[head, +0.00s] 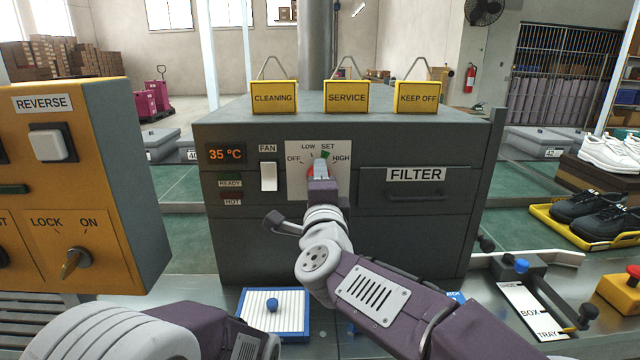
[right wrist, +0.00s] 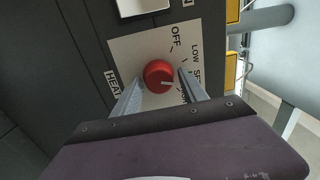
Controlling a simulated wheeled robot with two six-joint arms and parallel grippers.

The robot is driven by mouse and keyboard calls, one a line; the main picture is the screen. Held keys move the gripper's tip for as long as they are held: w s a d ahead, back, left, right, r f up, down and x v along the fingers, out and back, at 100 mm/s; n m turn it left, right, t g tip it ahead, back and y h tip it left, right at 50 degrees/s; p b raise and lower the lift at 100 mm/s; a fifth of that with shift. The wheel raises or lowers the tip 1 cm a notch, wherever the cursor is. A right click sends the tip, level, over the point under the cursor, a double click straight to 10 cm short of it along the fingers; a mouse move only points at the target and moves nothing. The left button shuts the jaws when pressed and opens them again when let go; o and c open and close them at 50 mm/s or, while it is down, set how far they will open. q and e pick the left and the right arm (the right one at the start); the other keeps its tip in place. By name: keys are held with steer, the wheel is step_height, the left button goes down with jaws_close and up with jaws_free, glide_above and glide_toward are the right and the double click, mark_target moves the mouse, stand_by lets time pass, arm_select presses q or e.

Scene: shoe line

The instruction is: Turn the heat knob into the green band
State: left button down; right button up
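The red heat knob (right wrist: 158,72) sits on a pale dial plate marked OFF, LOW, SET and HIGH on the dark heater box. Its white pointer line points to the right in the wrist view, roughly toward the SET–HIGH side; the exact mark is hidden. The green band (head: 325,154) shows by SET in the head view. My right gripper (head: 320,170) is in front of the dial and covers most of the knob. In the wrist view my right gripper (right wrist: 161,88) has one finger each side of the knob, apparently with small gaps. My left gripper is out of view.
The heater (head: 230,245) shows 35 °C, a white FAN switch (head: 268,176) and a FILTER drawer (head: 415,190). Yellow signs (head: 347,97) stand on top. An orange control box (head: 120,130) is at left. A white-and-blue pad (head: 290,312) lies in front.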

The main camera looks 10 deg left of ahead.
stand_by(0.3)
steer(key=v, duration=0.9)
steer(key=shift+f, duration=0.1)
